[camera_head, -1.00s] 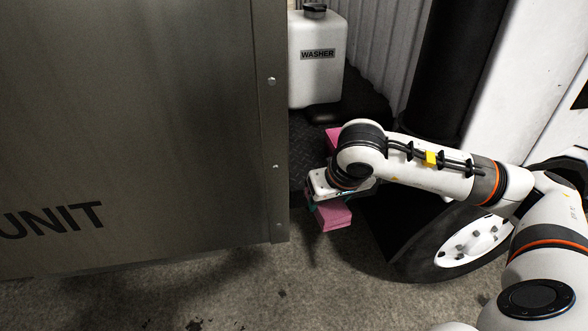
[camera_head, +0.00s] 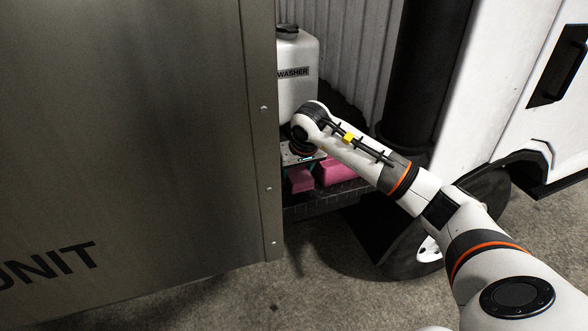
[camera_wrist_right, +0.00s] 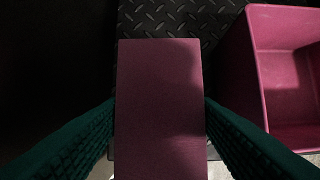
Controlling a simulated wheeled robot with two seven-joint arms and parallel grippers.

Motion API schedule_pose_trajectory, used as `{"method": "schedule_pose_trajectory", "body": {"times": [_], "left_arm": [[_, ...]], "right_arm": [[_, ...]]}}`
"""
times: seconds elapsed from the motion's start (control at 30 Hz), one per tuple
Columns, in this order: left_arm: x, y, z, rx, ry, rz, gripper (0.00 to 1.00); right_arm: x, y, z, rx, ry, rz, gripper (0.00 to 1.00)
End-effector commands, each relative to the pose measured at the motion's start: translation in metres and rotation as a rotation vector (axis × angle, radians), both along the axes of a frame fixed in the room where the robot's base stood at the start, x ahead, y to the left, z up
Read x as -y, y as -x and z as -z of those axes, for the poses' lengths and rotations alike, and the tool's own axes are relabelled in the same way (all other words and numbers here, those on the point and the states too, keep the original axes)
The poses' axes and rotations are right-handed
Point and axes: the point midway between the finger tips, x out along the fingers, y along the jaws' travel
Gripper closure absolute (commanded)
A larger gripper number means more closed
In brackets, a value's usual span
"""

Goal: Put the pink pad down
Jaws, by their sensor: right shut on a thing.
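The pink pad (camera_head: 300,180) is in my right gripper (camera_head: 300,166), over the black tread-plate shelf beside the metal panel. In the right wrist view the pad (camera_wrist_right: 160,90) is a flat-topped block between the two green ribbed fingers (camera_wrist_right: 160,118), which close on its sides. I cannot tell whether its underside touches the shelf. My left gripper is not in view.
An open pink bin (camera_head: 343,172) stands just right of the pad; its empty inside shows in the wrist view (camera_wrist_right: 285,90). A white washer jug (camera_head: 296,85) stands behind. The grey metal panel (camera_head: 130,130) hides the shelf's left. A wheel (camera_head: 430,248) is at right.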

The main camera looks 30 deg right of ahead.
Motion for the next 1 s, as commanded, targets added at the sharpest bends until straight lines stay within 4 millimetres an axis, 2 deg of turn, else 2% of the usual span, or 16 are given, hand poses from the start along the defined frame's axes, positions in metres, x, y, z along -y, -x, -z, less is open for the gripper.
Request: {"method": "schedule_pose_trajectory", "body": {"times": [0.27,0.4,0.5,0.9,0.93,1.0], "left_arm": [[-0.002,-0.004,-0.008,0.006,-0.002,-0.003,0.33],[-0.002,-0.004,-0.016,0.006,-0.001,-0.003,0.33],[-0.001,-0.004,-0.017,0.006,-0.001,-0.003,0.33],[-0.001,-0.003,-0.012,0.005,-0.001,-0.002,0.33],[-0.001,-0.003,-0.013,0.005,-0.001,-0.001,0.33],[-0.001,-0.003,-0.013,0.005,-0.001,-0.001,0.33]], "right_arm": [[0.004,-0.023,0.000,0.000,-0.004,0.001,0.64],[0.004,-0.021,0.024,-0.004,-0.003,-0.001,0.64],[0.005,-0.021,0.033,-0.001,-0.002,0.001,0.64],[0.006,-0.021,0.040,0.002,0.001,0.000,0.64],[0.006,-0.021,0.039,0.002,0.001,0.001,0.43],[0.005,-0.021,0.038,0.001,0.000,0.001,0.31]]}}
